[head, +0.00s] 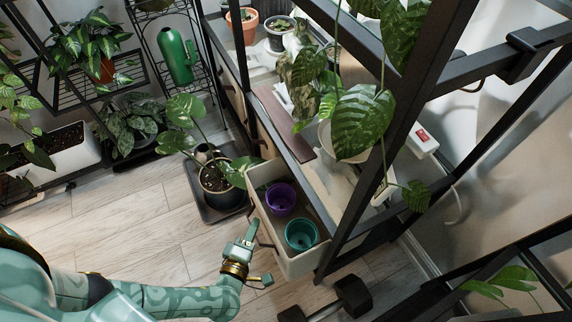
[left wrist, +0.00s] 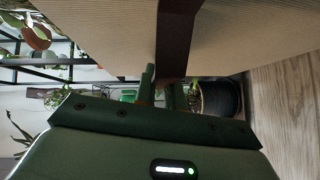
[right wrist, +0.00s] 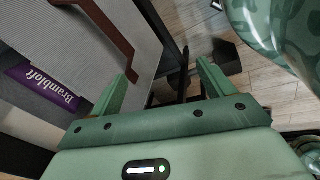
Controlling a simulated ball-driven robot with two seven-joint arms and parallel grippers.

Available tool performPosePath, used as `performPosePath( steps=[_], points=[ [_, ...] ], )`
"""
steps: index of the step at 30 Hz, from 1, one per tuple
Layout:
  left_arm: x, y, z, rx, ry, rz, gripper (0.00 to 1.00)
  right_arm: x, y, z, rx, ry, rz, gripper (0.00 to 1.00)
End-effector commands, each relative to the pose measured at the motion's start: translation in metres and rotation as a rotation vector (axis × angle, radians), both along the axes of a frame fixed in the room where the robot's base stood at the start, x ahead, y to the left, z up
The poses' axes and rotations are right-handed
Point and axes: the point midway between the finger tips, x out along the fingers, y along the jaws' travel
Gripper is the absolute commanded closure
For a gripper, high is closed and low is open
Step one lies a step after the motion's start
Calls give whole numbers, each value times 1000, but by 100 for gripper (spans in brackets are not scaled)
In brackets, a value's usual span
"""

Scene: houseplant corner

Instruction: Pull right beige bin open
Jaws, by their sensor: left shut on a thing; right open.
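The right beige bin (head: 297,265) juts out from the lower level of the black shelf, its open top showing. It holds a purple pot (head: 281,199) and a teal pot (head: 301,235). My left gripper (head: 256,240) is at the bin's front, shut on its brown handle. In the left wrist view the dark handle (left wrist: 178,42) runs down between the fingers of that gripper (left wrist: 163,90), beside the beige bin wall (left wrist: 95,25). My right gripper (right wrist: 165,85) is open and empty, and shows only in its own wrist view. A brown strap (right wrist: 105,40) lies beyond its left finger.
A potted plant on a dark tray (head: 222,210) stands on the floor just left of the bin. A black dumbbell (head: 350,295) lies on the floor below it. A purple item marked Brambloft (right wrist: 45,88) shows in the right wrist view. Wooden floor (head: 140,215) is clear at left.

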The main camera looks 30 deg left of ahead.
Motion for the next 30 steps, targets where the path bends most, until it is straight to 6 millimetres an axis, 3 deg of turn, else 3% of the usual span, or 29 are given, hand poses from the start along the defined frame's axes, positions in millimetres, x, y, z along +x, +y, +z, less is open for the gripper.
performPosePath(
  steps=[6,15,21,30],
  points=[
    [-50,34,0,1,5,-6,100,-8,-6,-2,-26,29,8,19],
    [-95,63,-1,-2,5,-6,100,-10,-8,-3,-32,38,9,19],
    [-109,72,-1,-3,3,-6,100,-10,-8,-3,-32,38,9,19],
    [-113,74,-1,-4,3,-7,100,-10,-7,-3,-30,37,9,19]
  ],
)
